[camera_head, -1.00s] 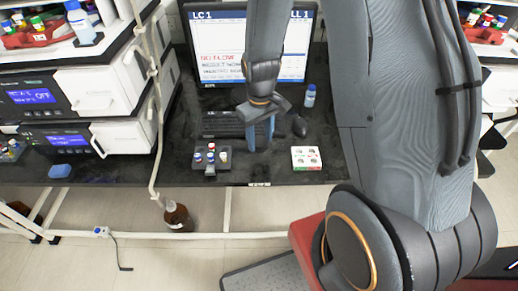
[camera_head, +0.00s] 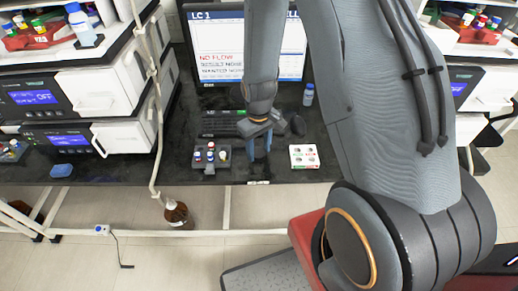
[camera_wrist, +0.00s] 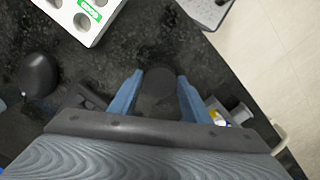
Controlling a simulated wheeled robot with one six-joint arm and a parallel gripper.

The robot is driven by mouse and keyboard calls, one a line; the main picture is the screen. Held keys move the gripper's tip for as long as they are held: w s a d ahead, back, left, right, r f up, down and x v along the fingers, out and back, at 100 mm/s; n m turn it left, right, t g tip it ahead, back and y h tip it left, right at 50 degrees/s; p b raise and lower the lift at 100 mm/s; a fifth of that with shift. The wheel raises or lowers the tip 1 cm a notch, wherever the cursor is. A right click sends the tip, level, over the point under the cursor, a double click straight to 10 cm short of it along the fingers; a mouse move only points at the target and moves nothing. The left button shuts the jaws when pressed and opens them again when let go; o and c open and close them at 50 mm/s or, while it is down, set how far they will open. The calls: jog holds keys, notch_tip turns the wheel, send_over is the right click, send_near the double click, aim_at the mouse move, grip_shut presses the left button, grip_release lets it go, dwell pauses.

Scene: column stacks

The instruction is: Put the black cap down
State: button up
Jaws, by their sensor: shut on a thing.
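The black cap (camera_wrist: 159,82) is a dark round disc between the tips of my two blue fingers in the wrist view. My gripper (camera_wrist: 158,88) is shut on it, with one finger on each side. In the head view my gripper (camera_head: 259,155) points down over the black bench (camera_head: 330,135), between the vial rack and the white tray. The cap cannot be made out in that view. Cap and bench are both dark, so I cannot tell whether the cap touches the surface.
A grey rack (camera_head: 211,167) with several coloured-cap vials stands left of my gripper. A white tray (camera_head: 304,157) with round holes lies to the right. Behind are the keyboard (camera_head: 217,125), mouse (camera_head: 297,125), small bottle (camera_head: 308,95) and monitor (camera_head: 230,50). The bench's front edge is close.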

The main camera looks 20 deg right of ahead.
jog(key=o, duration=1)
jog(key=shift+f, duration=0.1)
jog(key=shift+o, duration=0.2)
